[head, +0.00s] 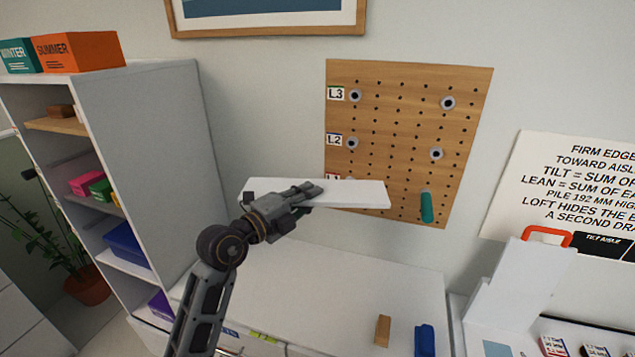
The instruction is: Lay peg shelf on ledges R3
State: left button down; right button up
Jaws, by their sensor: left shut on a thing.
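A white flat board, which looks like the peg shelf (355,194), is held in the air in front of the pegboard. My left gripper (302,194) is shut on the left part of it. The board lies roughly level and covers the lower left of the wooden pegboard (400,125). Grey round ledge fittings sit at L3 (354,96) and L2 (352,143), with two more to the right. A lower label is mostly hidden behind the board. A green peg (427,207) sticks out at the lower right. I see no label reading R3. My right gripper is not in view.
A white counter (340,275) lies below, with a wooden block (383,330) and a blue block (424,341) near its front. A white shelf unit (170,140) stands at left. A white panel with a red handle (547,236) stands at right, before a sign (575,185).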

pick_arm(q)
jog(key=s+a+f+n+t+y, duration=0.2)
jog(key=s+a+f+n+y, duration=0.1)
jog(key=a+f, duration=0.5)
jog(key=s+a+f+n+t+y, duration=0.2)
jog(key=a+f+y, duration=0.3)
jog(key=a+f, duration=0.3)
jog(key=s+a+f+n+t+y, duration=0.1)
jog(key=s+a+f+n+y, duration=0.3)
jog(key=a+f, duration=0.4)
jog(key=shift+s+a+f+t+y, duration=0.2)
jog(key=shift+f+t+y, duration=0.3)
jog(key=shift+f, duration=2.5)
jog(key=shift+a+f, duration=0.1)
jog(key=shift+a, duration=0.1)
